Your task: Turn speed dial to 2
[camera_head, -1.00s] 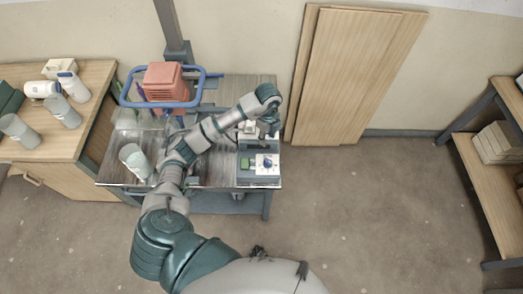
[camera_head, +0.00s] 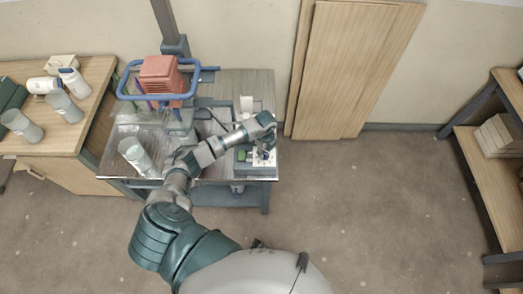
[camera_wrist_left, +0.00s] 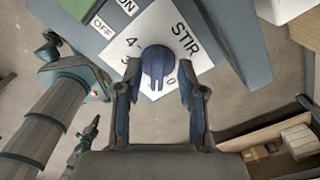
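The speed dial (camera_wrist_left: 158,62) is a round blue knob on the white STIR label (camera_wrist_left: 194,30). In the head view my left gripper (camera_head: 262,152) is over the control box (camera_head: 258,172) and hides most of the dial. My right gripper is not in view.
A green switch (camera_head: 242,155) sits left of the dial, near the ON and OFF labels. Wooden boards (camera_head: 350,70) lean on the wall. The floor at right is clear.

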